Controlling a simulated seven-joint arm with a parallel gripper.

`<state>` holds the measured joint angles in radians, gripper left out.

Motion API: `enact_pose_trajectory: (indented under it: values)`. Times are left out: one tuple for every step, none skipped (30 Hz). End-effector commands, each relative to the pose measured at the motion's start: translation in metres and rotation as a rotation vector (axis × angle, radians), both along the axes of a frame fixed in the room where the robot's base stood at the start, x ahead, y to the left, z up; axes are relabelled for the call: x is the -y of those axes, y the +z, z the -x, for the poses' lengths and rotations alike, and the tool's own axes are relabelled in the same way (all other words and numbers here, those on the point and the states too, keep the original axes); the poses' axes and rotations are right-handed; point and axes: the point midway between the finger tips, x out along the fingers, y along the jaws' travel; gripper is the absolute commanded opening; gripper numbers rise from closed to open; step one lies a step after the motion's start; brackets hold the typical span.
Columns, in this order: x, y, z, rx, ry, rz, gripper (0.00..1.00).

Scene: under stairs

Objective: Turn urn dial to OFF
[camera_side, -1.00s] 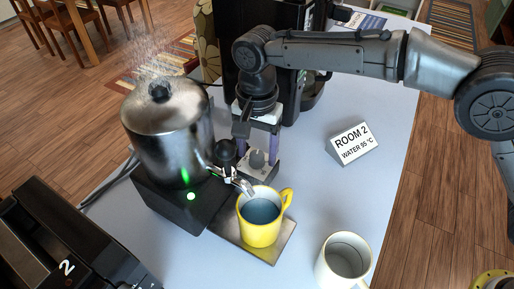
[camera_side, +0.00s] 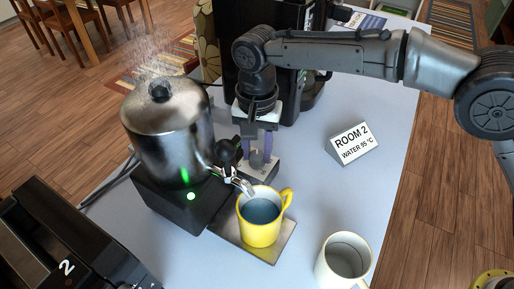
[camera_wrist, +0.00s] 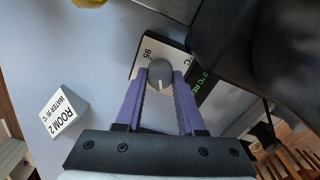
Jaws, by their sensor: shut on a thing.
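The urn (camera_side: 168,130) is a steel pot with a black lid knob, steaming, on a black base with a lit green light. Its control box (camera_side: 262,173) stands just right of the base. The grey round dial (camera_wrist: 160,72) sits on the box's white face; a pale pointer line on it points down in the wrist view. My gripper (camera_side: 259,153) points down over the box, its two purple fingers shut on the dial from both sides. In the wrist view, "95" shows on the face beside the dial. Any OFF mark is not readable.
A yellow mug (camera_side: 260,218) holding liquid stands on a tray (camera_side: 281,241) under the urn tap (camera_side: 238,180). A white mug (camera_side: 343,262) is at the front. A sign (camera_side: 353,142) reads "ROOM 2 WATER 95 °C". The table's right side is mostly clear.

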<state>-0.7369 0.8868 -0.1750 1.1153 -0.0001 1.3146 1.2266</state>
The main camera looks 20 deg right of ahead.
Motion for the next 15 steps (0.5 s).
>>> enact_pose_trajectory:
  values:
    - [0.0001, 0.0004, 0.0002, 0.0, 0.038, 0.001, 0.0]
    - [0.0, 0.0006, 0.0001, 0.0, 0.064, 0.0, 0.0]
    - [0.0, 0.0008, 0.0001, 0.0, 0.099, 0.0, 0.0]
    - [0.0001, 0.0007, 0.0003, 0.0, 0.127, 0.0, 0.0]
    - [0.0001, 0.0008, 0.0003, 0.0, 0.155, 0.0, 0.0]
    - [0.0, 0.0007, 0.0002, 0.0, 0.193, 0.0, 0.0]
    - [0.0, 0.0005, 0.0001, 0.0, 0.222, 0.0, 0.0]
    - [0.0, 0.0008, 0.0001, 0.0, 0.25, 0.0, 0.0]
    - [0.0, 0.0008, 0.0002, 0.0, 0.288, 0.0, 0.0]
    - [0.0001, 0.0007, 0.0003, 0.0, 0.317, 0.0, 0.0]
    - [0.0, 0.0009, 0.0002, 0.0, 0.345, 0.0, 0.0]
    - [-0.0001, 0.001, 0.0002, 0.0, 0.383, 0.0, 0.0]
    - [-0.0001, 0.0008, 0.0002, 0.0, 0.412, 0.0, 0.0]
    - [-0.0001, 0.0007, 0.0002, 0.0, 0.44, 0.0, 0.0]
    - [-0.0001, 0.0008, 0.0002, 0.0, 0.478, 0.0, 0.0]
